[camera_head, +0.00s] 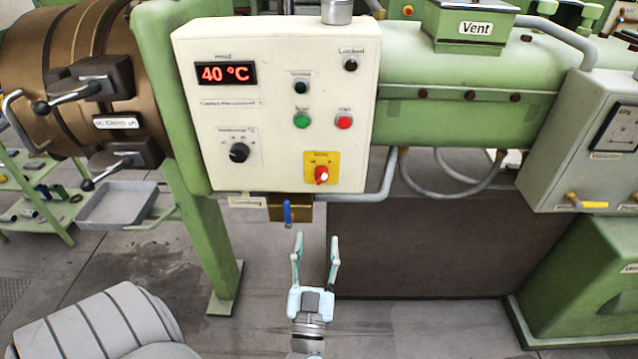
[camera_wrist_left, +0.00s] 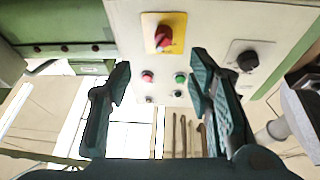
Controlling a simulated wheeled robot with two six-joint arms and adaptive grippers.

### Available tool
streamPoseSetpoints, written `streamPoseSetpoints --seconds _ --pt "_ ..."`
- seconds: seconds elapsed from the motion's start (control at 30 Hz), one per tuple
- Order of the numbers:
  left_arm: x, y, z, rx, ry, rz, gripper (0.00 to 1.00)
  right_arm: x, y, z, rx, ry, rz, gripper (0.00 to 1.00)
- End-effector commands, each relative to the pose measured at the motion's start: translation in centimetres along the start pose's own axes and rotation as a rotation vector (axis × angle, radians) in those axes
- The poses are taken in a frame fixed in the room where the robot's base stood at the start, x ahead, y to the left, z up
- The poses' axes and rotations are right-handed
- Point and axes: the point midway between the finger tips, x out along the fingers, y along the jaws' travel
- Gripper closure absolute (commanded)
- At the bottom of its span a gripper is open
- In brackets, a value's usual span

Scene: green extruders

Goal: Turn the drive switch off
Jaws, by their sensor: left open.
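The drive switch (camera_head: 321,175) is a red rotary knob on a yellow plate at the lower right of the cream control panel (camera_head: 270,160). It also shows in the left wrist view (camera_wrist_left: 164,37), at the top and upside down. My left gripper (camera_head: 316,240) is open and empty, below the panel and apart from the switch. In the left wrist view its two fingers (camera_wrist_left: 161,68) stand wide apart, with the switch beyond them. My right gripper is not in view.
The panel also carries a green button (camera_head: 302,120), a red button (camera_head: 344,122), a black selector (camera_head: 239,152) and a 40 °C display (camera_head: 226,74). A blue-handled valve (camera_head: 287,213) hangs below it. A grey tray (camera_head: 118,205) stands at left.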

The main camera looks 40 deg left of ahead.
Motion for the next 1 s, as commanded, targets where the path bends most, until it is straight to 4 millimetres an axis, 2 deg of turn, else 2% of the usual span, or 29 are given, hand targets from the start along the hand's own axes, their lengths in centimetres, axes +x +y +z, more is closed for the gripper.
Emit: streamPoseSetpoints --seconds 0.03,0.17,0.4,0.53,0.7,0.93,0.97,1.0 --pt "0.6 -0.4 -0.6 -0.002 0.015 -0.02 0.53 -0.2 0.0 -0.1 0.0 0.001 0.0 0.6" --pt "3.0 -0.5 -0.9 -0.001 0.02 -0.022 0.53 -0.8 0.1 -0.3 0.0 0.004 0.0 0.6" --pt "10.1 -0.5 -1.0 0.0 0.019 -0.019 0.53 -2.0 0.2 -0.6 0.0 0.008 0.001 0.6" --pt "12.8 -0.6 -0.8 0.001 0.016 -0.017 0.53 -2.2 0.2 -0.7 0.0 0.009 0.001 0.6" --pt "14.3 -0.6 -0.7 0.0 0.014 -0.017 0.53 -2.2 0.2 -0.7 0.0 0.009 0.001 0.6" --pt "14.4 -0.6 -0.7 0.0 0.014 -0.017 0.53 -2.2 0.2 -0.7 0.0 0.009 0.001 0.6" --pt "14.4 -0.6 -0.7 0.0 0.014 -0.017 0.55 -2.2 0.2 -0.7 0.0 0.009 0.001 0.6" --pt "14.4 -0.6 -0.7 0.0 0.014 -0.017 0.61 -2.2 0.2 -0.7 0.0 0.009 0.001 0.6"
